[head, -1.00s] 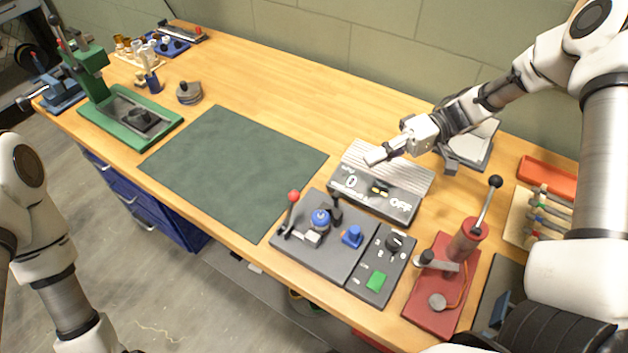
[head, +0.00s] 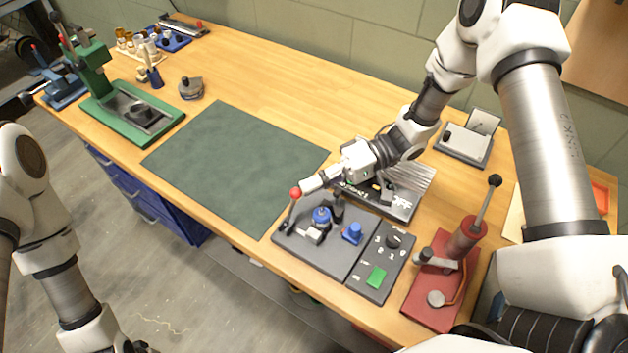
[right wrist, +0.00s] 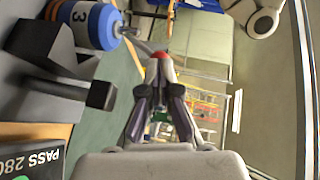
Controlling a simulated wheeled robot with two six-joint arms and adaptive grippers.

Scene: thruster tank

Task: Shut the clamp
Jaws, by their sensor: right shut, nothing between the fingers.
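The clamp (head: 291,211) stands on the dark grey panel near the table's front edge, its lever upright with a red ball (head: 295,192) on top. A blue cylinder (head: 321,217) sits beside it; it shows with a "3" in the right wrist view (right wrist: 92,25). My right gripper (head: 303,187) is shut and empty, its fingertips right at the red ball's right side. In the right wrist view the red ball (right wrist: 160,55) shows just beyond the fingertips; I cannot tell whether they touch. Only my left arm shows at lower left; its gripper is out of frame.
A control box with a green button (head: 376,277) and a red press (head: 438,290) with an upright lever stand to the right. The green mat (head: 235,165) to the left is clear.

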